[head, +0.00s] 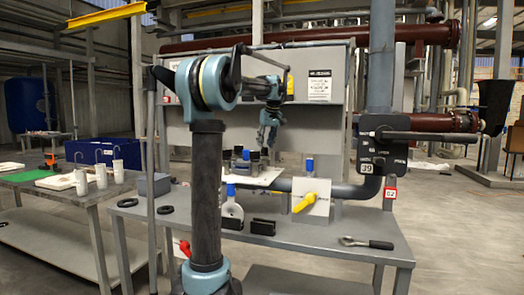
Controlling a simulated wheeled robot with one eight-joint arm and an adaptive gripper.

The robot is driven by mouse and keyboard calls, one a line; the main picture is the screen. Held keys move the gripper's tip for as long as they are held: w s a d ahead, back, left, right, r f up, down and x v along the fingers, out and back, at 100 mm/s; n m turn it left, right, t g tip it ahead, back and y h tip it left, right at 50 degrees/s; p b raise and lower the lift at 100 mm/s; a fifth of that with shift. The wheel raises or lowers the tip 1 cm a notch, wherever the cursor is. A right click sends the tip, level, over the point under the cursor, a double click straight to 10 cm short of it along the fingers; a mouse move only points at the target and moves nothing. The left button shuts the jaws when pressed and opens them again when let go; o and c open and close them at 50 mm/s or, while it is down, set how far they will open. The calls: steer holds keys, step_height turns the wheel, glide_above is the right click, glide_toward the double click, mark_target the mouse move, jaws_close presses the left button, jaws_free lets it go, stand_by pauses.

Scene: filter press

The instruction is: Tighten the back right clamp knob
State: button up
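A small assembly with several dark knobs (238,151) and blue parts (242,167) sits on a pale plate (262,180) at the middle of the grey workbench (350,225). My gripper (265,146) points down from the teal arm, just above the right rear of this assembly. Its fingers are small and dark here, so I cannot tell whether they are open or touch a knob. The back right clamp knob cannot be told apart from the gripper and the parts around it.
A yellow-handled valve (305,203) stands right of the assembly. Black blocks (263,227) lie in front, and a wrench (366,242) lies at the bench's right. A grey box (153,185) and black rings (127,202) are at the left. A grey panel (320,120) rises behind.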

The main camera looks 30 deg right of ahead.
mark_target(265, 153)
steer(key=shift+x, duration=1.75)
steer(key=shift+c, duration=0.6)
steer(key=shift+s, duration=0.1)
steer(key=c, duration=0.7)
steer(key=shift+a, duration=0.15)
